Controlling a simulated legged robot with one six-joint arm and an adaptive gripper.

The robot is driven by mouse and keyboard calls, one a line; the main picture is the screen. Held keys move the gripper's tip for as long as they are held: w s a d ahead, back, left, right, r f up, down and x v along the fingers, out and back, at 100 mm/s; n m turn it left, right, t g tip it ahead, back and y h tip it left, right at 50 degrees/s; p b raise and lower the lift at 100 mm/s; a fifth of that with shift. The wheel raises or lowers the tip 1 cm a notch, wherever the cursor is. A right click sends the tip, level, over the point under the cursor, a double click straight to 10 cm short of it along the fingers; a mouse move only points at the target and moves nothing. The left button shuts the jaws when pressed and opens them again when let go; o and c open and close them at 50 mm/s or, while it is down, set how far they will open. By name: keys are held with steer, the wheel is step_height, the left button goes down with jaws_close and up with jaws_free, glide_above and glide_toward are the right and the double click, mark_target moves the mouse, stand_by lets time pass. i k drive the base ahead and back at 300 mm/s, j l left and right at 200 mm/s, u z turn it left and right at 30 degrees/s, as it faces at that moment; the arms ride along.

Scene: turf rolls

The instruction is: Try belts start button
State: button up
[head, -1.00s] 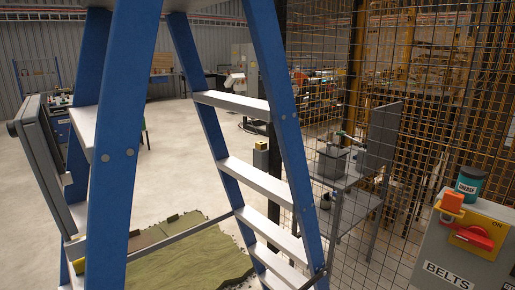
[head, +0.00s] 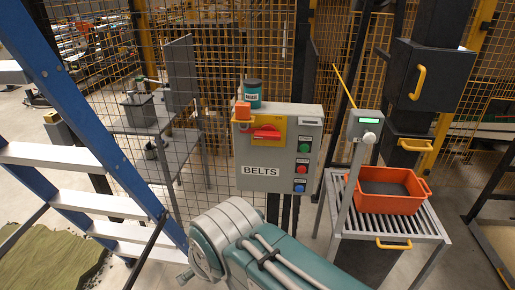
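The grey control box (head: 277,155) labelled BELTS stands in front of the mesh fence, near the middle of the head view. Its right side carries a green button (head: 304,148) at the top, a red button (head: 301,168) below it and a blue button (head: 299,187) at the bottom. The small labels by the buttons are too small to read. A red rotary handle (head: 265,134) sits on a yellow plate, with an orange block (head: 243,110) at its upper left. My teal arm shows at the bottom, below the box. My gripper is not in view.
A teal grease tin (head: 252,94) stands on the box. A blue stepladder (head: 90,125) is at the left, over green turf (head: 45,255). At right, an orange tray (head: 388,190) sits on a roller stand (head: 383,230), beside a post with a green display (head: 369,121).

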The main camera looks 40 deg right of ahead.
mark_target(304, 147)
steer(key=z, duration=1.4)
